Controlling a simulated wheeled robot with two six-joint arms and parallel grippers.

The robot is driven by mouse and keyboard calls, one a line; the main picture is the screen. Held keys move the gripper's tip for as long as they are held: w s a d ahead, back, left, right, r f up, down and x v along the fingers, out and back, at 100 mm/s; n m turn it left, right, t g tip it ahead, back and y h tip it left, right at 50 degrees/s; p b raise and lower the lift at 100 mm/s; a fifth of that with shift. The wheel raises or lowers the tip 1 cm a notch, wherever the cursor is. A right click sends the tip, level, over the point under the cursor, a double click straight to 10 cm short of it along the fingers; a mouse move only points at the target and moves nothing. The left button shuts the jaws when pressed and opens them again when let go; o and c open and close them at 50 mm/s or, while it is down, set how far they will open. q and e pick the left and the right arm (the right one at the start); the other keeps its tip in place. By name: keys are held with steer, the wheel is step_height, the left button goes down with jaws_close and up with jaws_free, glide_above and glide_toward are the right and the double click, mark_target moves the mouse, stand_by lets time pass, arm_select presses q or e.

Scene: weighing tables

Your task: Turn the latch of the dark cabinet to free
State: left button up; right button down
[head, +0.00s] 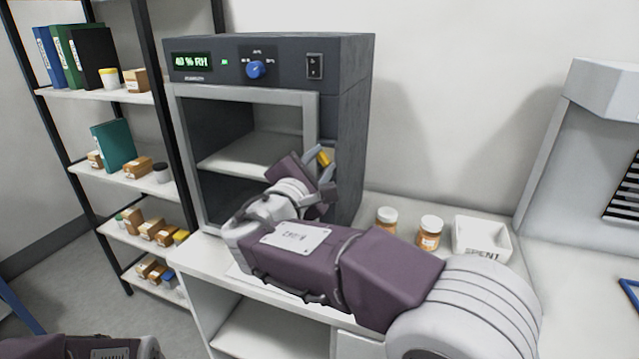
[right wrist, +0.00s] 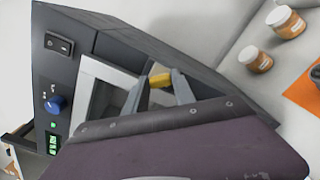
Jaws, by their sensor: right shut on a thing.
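The dark cabinet (head: 345,110) stands on the white bench, with a light grey door frame around a window. The door looks closed. The yellow latch (head: 324,158) is at the right edge of the door frame. My right gripper (head: 318,161) reaches it from the front and is shut on it. In the right wrist view, the yellow latch (right wrist: 160,79) sits between the two grey fingers of the gripper (right wrist: 158,88). The latch's base is hidden by the fingers. Part of my left arm shows at the lower left of the head view; its gripper is out of view.
The cabinet's panel has a blue knob (head: 256,69) and a switch (head: 315,66). A shelf rack (head: 100,95) with binders and boxes stands at left.

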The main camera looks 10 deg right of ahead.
steer(key=m+b, duration=0.1)
steer(key=b, duration=0.1)
steer(key=m+b, duration=0.4)
steer(key=shift+f+b, duration=0.3)
steer(key=shift+f, duration=0.05)
steer(key=shift+r+m+b, duration=0.15)
steer(key=shift+m+b, duration=1.2)
steer(key=shift+m, duration=0.15)
steer(key=c, duration=1)
jaws_free()
steer(key=shift+r, duration=0.1)
steer(key=shift+c, duration=0.2)
steer(key=v, duration=0.9)
